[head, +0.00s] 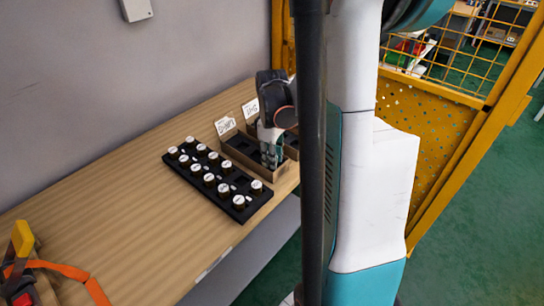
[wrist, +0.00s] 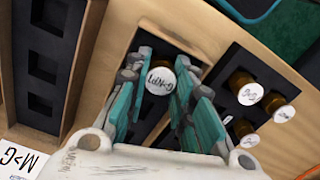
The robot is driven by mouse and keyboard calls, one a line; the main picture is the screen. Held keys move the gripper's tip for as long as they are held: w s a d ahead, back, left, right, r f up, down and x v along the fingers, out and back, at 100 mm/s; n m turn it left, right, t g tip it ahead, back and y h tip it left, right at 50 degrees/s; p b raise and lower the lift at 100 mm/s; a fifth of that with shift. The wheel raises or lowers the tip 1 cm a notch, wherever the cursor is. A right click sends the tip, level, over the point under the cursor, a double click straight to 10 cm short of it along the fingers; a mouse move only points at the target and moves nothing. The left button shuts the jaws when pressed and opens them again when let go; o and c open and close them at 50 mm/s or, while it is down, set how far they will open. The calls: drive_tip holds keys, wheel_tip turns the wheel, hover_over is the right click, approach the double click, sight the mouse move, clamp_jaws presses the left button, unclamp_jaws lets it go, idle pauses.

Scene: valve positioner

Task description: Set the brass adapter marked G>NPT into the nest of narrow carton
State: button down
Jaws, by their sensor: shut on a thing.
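My gripper (head: 271,157) is shut on a brass adapter (wrist: 160,76) with a round white cap. The cap text, seen upside down, reads like G>NPT. The teal fingers (wrist: 163,62) grip it from both sides. The held adapter is over or inside the nearer carton (wrist: 106,62), which has a black insert. I cannot tell whether its lower end touches the nest. A second carton (wrist: 84,72) with several empty square pockets stands beside it. I cannot tell which one is narrow. In the head view the adapter is hidden by my gripper.
A black tray (head: 226,192) with several white-capped adapters lies close to the nearer carton. White signs (head: 225,125) stand on the cartons. The wooden bench (head: 120,225) is clear to the left, up to orange straps (head: 65,270). A yellow mesh fence (head: 440,125) stands at right.

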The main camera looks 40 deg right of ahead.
drive_tip(key=c, duration=1.3)
unclamp_jaws()
